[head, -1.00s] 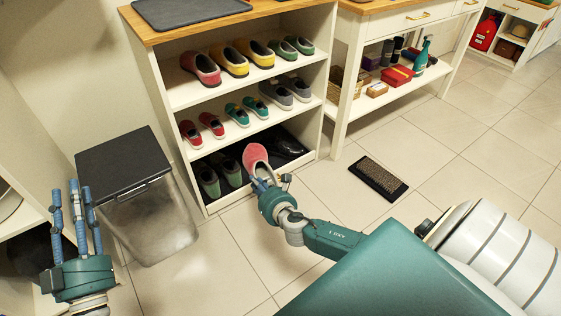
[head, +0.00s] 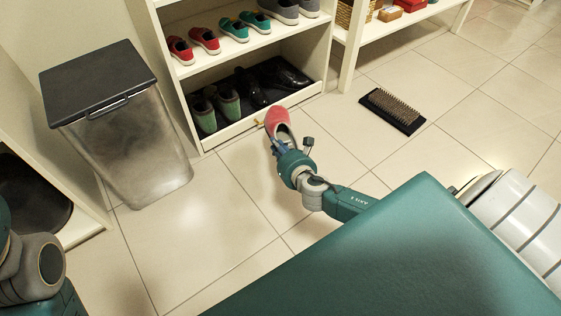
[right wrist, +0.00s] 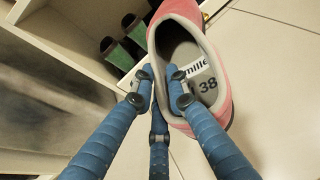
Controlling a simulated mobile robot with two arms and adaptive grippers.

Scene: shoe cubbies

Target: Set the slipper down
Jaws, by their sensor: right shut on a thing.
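A pink-red slipper (head: 277,117) with a grey lining is in my right gripper (head: 277,146), in front of the bottom shelf of the shoe rack. My right gripper is shut on its heel end, and the toe points toward the rack. In the right wrist view, the blue fingers (right wrist: 160,88) grip the slipper's heel rim (right wrist: 222,92), and the insole shows "38". I cannot tell whether the slipper touches the floor. Only part of my left arm shows at lower left; its gripper is out of view.
The white shoe rack (head: 222,138) holds green shoes (head: 228,104) and black shoes (head: 250,88) on its bottom shelf, and red, teal and grey shoes above. A dark-lidded bin (head: 130,150) stands left. A brush mat (head: 392,110) lies right. Floor tiles (head: 215,225) between are clear.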

